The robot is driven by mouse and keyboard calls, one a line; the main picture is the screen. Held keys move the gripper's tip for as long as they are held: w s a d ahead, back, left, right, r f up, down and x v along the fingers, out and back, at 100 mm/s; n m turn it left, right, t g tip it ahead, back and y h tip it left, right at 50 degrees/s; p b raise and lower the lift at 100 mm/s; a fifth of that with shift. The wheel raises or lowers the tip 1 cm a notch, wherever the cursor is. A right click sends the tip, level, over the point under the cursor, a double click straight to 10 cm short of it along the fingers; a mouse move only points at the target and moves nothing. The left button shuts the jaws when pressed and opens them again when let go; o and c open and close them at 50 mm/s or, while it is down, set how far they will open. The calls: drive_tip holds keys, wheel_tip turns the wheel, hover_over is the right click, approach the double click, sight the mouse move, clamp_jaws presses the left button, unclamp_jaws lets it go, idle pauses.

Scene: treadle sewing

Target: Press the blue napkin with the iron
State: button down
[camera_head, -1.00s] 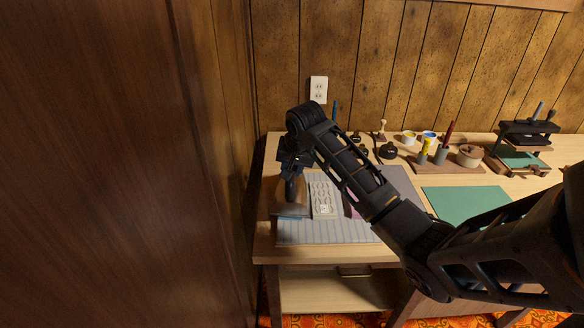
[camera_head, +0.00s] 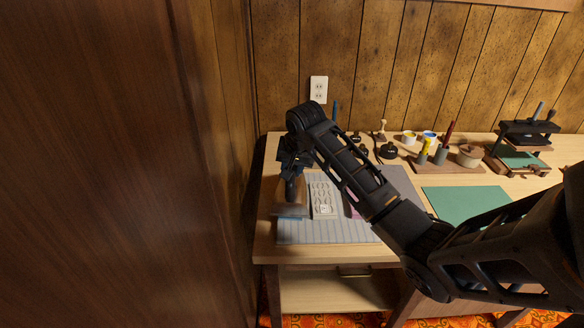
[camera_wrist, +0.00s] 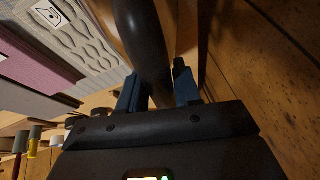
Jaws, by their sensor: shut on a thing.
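The iron (camera_head: 290,209) has a grey body and a dark handle. It stands at the left of the striped pad (camera_head: 325,231) on the table. My gripper (camera_head: 291,166) is shut on the iron's dark handle (camera_wrist: 143,35), which also shows between the blue fingers in the wrist view (camera_wrist: 158,92). A thin strip of the blue napkin (camera_head: 291,217) shows at the iron's front lower edge. The rest of the napkin is hidden under or behind the iron, and I cannot tell whether the iron touches it.
A pale patterned board (camera_head: 323,199) lies right of the iron, with a pink piece (camera_head: 355,211) beyond it, partly behind my arm. A green mat (camera_head: 465,204), a tool rack (camera_head: 446,167) and a press (camera_head: 527,138) stand farther right. A wood wall is close on the left.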

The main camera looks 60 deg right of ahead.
drive_tip(key=shift+a+f, duration=0.1)
drive_tip(key=shift+f, duration=0.1)
wheel_tip(320, 180, up, 3)
drive_tip(key=p, duration=0.3)
drive_tip(key=shift+r, duration=2.75)
drive_tip(key=shift+d, duration=0.2)
